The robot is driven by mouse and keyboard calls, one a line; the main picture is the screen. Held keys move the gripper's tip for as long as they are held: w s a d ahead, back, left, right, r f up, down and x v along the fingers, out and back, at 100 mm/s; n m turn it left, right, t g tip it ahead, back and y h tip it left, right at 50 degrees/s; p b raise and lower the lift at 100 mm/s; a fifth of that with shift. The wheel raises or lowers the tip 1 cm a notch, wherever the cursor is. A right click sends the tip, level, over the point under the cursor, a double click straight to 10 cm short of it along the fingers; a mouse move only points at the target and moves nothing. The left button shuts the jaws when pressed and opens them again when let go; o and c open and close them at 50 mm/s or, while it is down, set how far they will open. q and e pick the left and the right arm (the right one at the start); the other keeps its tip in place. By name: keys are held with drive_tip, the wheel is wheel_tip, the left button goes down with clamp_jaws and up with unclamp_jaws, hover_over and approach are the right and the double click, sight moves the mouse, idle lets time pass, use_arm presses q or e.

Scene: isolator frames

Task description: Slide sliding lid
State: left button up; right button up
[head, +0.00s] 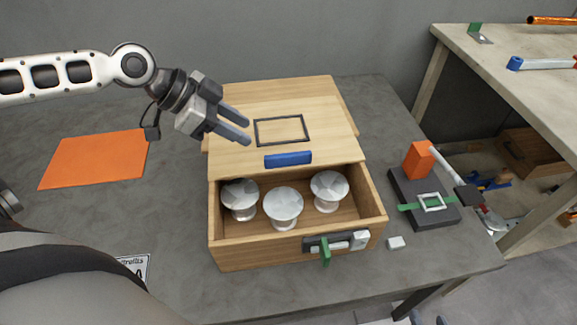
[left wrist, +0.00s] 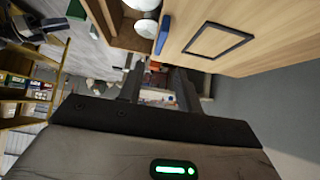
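A wooden box (head: 228,258) stands on the grey table with its front part open. Its pale wooden sliding lid (head: 230,149) covers the back part and sticks out behind. The lid bears a blue handle (head: 288,159) near its front edge and a dark rectangular outline (head: 281,130). Lid and handle (left wrist: 163,33) also show in the left wrist view. My left gripper (head: 242,129) is above the lid's left part, left of the outline, with its two fingers apart and nothing between them. My right gripper is not in view.
Several white knob-shaped pieces (head: 283,207) stand inside the box. A latch with a green tab (head: 325,251) is on its front. An orange sheet (head: 95,159) lies left. A dark block with a green strip (head: 422,196) and a small white block (head: 396,243) lie right.

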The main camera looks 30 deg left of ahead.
sight(287, 154)
use_arm(q)
drive_tip(key=b+x, duration=0.1)
drive_tip(key=x, duration=1.2)
drive_tip(key=shift+w+b, duration=0.1)
drive_tip(key=shift+b, duration=0.2)
clamp_jaws()
